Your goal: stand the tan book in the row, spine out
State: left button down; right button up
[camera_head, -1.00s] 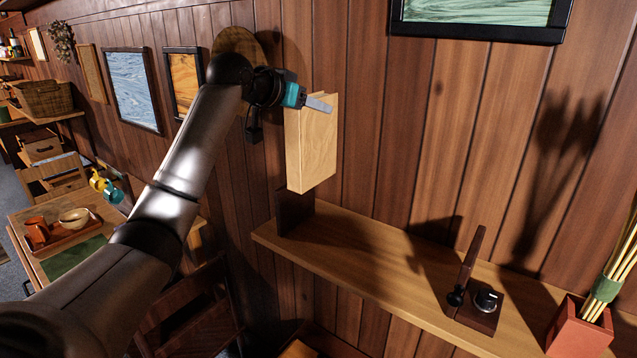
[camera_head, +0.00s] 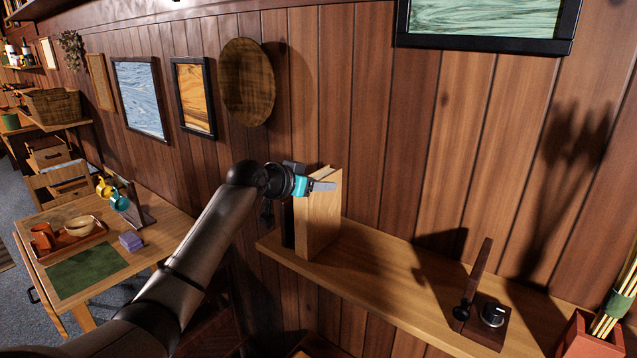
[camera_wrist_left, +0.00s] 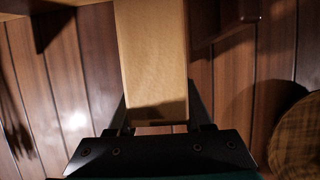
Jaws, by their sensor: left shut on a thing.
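The tan book (camera_head: 318,218) is upright over the left end of the wooden shelf (camera_head: 390,270), and its lower edge is at or just above the shelf top; I cannot tell if it touches. A dark upright piece (camera_head: 287,222) stands close on its left, partly hidden. My left gripper (camera_head: 320,186) is shut on the book near its top. In the left wrist view the book (camera_wrist_left: 153,55) runs away between the fingers (camera_wrist_left: 160,115). My right gripper is not in view.
A dark bookend with a round knob (camera_head: 480,310) stands farther right on the shelf, with bare shelf between it and the book. A red pot (camera_head: 585,335) of sticks is at the right end. A round wooden plaque (camera_head: 247,82) hangs on the wall behind.

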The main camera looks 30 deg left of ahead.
pick_arm(q)
jog(key=c, duration=0.8)
grip_release()
jog(key=shift+f, duration=0.15)
jog(key=o, duration=0.5)
jog(key=b+v, duration=0.1)
jog(key=v, duration=1.1)
jog(key=shift+r, duration=0.2)
jog(key=shift+f, duration=0.1)
